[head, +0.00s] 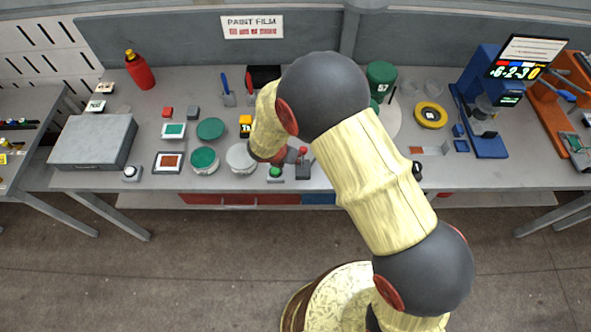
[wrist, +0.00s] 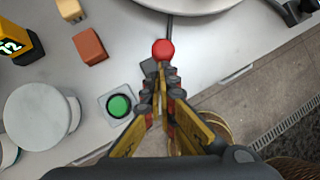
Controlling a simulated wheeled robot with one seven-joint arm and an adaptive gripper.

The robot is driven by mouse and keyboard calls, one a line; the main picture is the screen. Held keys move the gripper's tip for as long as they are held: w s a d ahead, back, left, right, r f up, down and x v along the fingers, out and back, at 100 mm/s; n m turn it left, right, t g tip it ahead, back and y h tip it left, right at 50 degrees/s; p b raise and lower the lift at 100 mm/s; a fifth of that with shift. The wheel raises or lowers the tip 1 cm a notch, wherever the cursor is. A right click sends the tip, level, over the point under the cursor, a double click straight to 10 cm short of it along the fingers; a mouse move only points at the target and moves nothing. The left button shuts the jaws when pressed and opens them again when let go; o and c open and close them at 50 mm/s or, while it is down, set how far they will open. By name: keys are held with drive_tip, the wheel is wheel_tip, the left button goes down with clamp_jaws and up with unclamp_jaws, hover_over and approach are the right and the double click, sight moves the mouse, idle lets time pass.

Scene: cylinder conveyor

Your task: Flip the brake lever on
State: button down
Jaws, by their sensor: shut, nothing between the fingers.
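The brake lever has a red ball knob, which shows in the head view (head: 303,150) above a small dark base at the table's front part. In the wrist view the red knob of the brake lever (wrist: 163,50) is just beyond my fingertips, and the fingers hide part of its base. My gripper (wrist: 162,77) is shut and empty, with its tips pointing at the lever. I cannot tell whether the tips touch it. In the head view my gripper is largely hidden behind my arm.
A green push button (wrist: 119,106) on a grey plate is left of the fingers. A reddish-brown block (wrist: 90,46), a pale round disc (wrist: 38,116) and a yellow-black display (wrist: 18,42) lie farther left. A large round plate (wrist: 190,3) is beyond the lever. The table edge is close on the right.

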drive_tip(key=shift+w+r+g+p, duration=0.1)
drive_tip(key=shift+w+g+p, duration=0.7)
drive_tip(key=shift+p, duration=1.35)
drive_tip(key=shift+w+r+g+p, duration=0.1)
drive_tip(key=shift+w+g+p, duration=0.2)
drive_tip(key=shift+w+p, duration=1.35)
drive_tip(key=shift+s+f+p, duration=0.1)
drive_tip(key=shift+s+p, duration=0.35)
drive_tip(key=shift+s, duration=0.05)
drive_tip(key=s+v, duration=0.1)
drive_tip(key=v, duration=1.2)
drive_tip(key=shift+s+a+f, duration=0.3)
drive_tip(key=shift+a+f, duration=0.05)
